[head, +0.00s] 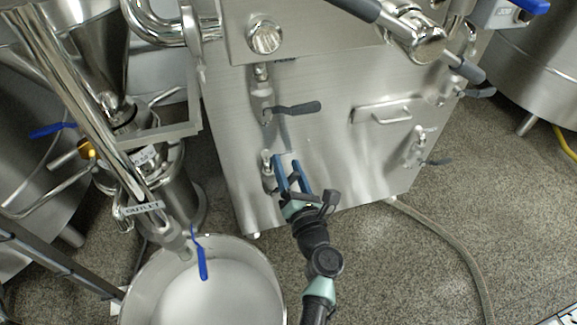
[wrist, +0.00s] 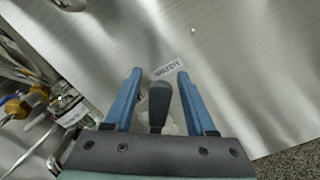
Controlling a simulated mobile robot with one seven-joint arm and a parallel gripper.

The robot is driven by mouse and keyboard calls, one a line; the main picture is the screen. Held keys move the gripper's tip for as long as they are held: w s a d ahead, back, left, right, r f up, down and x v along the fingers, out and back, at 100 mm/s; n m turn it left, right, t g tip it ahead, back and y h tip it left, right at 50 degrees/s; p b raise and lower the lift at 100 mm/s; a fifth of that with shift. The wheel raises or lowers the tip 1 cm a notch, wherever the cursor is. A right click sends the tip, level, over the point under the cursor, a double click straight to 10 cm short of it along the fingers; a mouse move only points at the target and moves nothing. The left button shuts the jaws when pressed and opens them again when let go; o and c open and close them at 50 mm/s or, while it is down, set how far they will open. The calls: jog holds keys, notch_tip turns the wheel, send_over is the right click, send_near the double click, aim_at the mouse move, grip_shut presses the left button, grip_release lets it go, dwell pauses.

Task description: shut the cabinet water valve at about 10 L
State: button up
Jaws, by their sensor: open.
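The steel cabinet (head: 335,150) has a small valve (head: 267,160) low on its left front. In the wrist view, a dark valve handle (wrist: 158,105) lies between my open blue fingers, next to a small white label (wrist: 168,68) that is hard to read but seems to begin with "WATER". My gripper (head: 290,165) is open at the cabinet front, just right of the low valve. It also shows in the wrist view (wrist: 155,85). I cannot tell whether either finger touches the handle. No 10 L mark or gauge is readable.
A round tub (head: 270,262) with whitish contents stands below the outlet pipe (head: 150,208), which has a blue lever (head: 201,262). Another dark-handled valve (head: 295,108) sits above my gripper. A hose (head: 450,235) lies on the open floor at right.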

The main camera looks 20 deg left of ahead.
jog(key=p+v, duration=0.5)
jog(key=v, duration=0.8)
jog(key=shift+p, duration=0.3)
